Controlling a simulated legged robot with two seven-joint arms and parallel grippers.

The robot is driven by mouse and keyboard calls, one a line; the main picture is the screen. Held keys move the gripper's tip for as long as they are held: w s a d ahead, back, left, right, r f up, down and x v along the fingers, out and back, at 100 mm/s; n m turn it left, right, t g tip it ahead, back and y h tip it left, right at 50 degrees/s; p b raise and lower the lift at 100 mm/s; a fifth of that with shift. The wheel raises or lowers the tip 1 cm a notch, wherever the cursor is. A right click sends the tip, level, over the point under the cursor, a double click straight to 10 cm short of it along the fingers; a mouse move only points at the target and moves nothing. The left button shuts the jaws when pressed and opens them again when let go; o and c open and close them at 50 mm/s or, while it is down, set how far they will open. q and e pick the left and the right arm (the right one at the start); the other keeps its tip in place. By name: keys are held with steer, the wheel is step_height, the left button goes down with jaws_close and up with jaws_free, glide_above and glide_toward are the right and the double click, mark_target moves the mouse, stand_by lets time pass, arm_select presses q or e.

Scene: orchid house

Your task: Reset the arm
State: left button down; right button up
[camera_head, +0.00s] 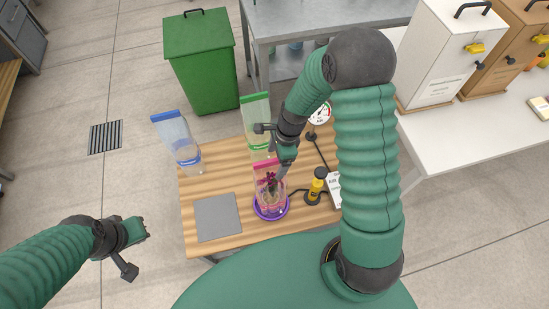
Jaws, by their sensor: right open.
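My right arm reaches in from the right and bends down over the wooden table (230,160). My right gripper (272,176) is open and points down at the mouth of a clear bag with a pink band (265,165). Dark red bits show at the gripper's tips; I cannot tell whether they touch it. The bag stands on a round purple dish (270,214). My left gripper (138,230) hangs at the left, over the floor and apart from the table; I cannot tell its jaw state.
A blue-banded clear bag (180,140) and a green-banded one (256,120) stand on the table. A grey mat (218,218), a yellow bottle (316,186) and a dial gauge (320,113) are there too. A green bin (200,65) stands behind.

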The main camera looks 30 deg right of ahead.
steer(key=shift+a, duration=0.35)
steer(key=shift+c, duration=0.8)
steer(key=shift+a+r, duration=0.15)
steer(key=shift+a, duration=0.15)
steer(key=c, duration=0.5)
steer(key=shift+c, duration=1)
steer(key=shift+s+d, duration=0.1)
steer(key=shift+d, duration=0.3)
jaws_close()
arm_select(q)
steer(key=shift+s+a+f, duration=0.1)
steer(key=shift+s+a, duration=0.15)
steer(key=shift+a, duration=0.4)
arm_select(e)
steer(key=shift+s+a, duration=0.1)
steer(key=shift+a, duration=0.25)
